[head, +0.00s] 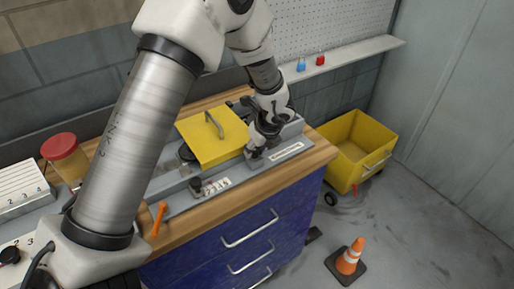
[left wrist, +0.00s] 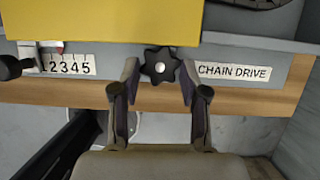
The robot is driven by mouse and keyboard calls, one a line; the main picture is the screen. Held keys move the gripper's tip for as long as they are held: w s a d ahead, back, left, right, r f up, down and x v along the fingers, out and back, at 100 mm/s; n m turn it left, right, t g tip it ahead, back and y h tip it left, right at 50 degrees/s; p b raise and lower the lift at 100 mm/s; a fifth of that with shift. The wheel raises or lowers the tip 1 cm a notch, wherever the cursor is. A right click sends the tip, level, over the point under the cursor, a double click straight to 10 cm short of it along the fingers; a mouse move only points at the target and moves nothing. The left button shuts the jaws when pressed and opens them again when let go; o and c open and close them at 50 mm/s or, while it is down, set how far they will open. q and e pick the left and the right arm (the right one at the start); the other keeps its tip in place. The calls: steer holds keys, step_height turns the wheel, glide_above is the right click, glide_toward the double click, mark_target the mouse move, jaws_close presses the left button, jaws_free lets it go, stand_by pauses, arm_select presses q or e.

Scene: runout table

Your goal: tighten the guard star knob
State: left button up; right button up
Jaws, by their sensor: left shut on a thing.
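The black star knob (left wrist: 160,64) with a light centre shows in the left wrist view, at the front edge of the yellow guard (left wrist: 100,22). My left gripper (left wrist: 160,80) has a finger on each side of the knob and is shut on it. In the head view the yellow guard (head: 212,137) lies on the grey machine, with a metal handle on top. My left gripper (head: 262,146) is at the guard's right front corner and hides the knob there. My right gripper does not show.
A "CHAIN DRIVE" label (left wrist: 234,72) is right of the knob, and a numbered scale (left wrist: 68,65) is left of it. A small black knob (head: 196,184) and an orange tool (head: 159,219) are on the front side. A yellow cart (head: 352,150) and a cone (head: 350,257) stand on the floor.

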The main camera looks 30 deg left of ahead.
arm_select(q)
steer(key=shift+s+a+f+m+t+b, duration=0.15)
steer(key=shift+f+m+t+b, duration=0.3)
steer(key=shift+m, duration=0.45)
steer(key=shift+r+m+h+b, duration=0.15)
steer(key=shift+m+h+b, duration=0.2)
steer(key=shift+m, duration=0.35)
steer(key=shift+s+r+m+t, duration=0.1)
steer(key=shift+r+m+t, duration=0.15)
steer(key=shift+m, duration=0.25)
steer(key=o, duration=1.1)
steer(key=shift+f, duration=0.1)
steer(key=shift+o, duration=0.2)
steer(key=shift+w+a, duration=0.1)
steer(key=shift+w, duration=0.1)
